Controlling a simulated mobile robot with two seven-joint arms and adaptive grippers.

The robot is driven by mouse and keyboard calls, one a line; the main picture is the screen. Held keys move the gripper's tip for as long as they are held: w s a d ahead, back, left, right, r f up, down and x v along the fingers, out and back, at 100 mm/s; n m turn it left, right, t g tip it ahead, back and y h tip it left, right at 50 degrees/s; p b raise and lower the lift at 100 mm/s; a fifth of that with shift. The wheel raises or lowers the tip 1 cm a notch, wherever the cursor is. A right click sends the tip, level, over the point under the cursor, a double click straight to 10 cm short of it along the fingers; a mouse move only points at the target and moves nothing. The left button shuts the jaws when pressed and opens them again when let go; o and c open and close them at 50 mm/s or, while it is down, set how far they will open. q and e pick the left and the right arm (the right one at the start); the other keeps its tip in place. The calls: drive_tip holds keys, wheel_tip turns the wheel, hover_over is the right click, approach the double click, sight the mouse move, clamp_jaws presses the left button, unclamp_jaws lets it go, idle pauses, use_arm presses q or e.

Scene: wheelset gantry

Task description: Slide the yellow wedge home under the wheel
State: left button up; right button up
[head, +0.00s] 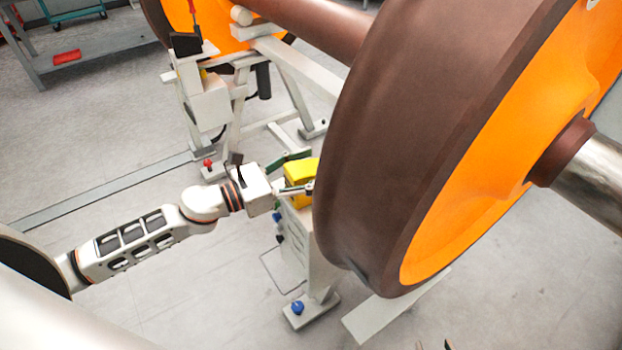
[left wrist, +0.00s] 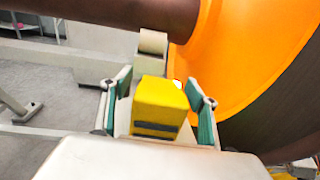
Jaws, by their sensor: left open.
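The yellow wedge (head: 299,171) sits at the left side of the big brown wheel (head: 405,130), on top of a pale stand. Its far end is hidden behind the wheel's rim, so I cannot tell whether it touches. My left gripper (head: 308,170) is open, with one green-padded finger on each side of the wedge. In the left wrist view the wedge (left wrist: 158,105) is between the two fingers, with a narrow gap visible beside it. Two small dark tips at the bottom edge of the head view may be my right gripper (head: 434,345); the rest is out of frame.
A pale stand (head: 298,245) with a blue knob (head: 297,307) stands below the wedge. A second gantry post (head: 205,100) stands behind, near the axle (head: 315,25). The orange wheel face (head: 500,170) fills the right. The floor at left is mostly clear.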

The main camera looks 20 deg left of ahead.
use_arm(q)
drive_tip(key=shift+d, duration=0.1)
drive_tip(key=c, duration=1.6)
drive_tip(key=shift+w, duration=0.1)
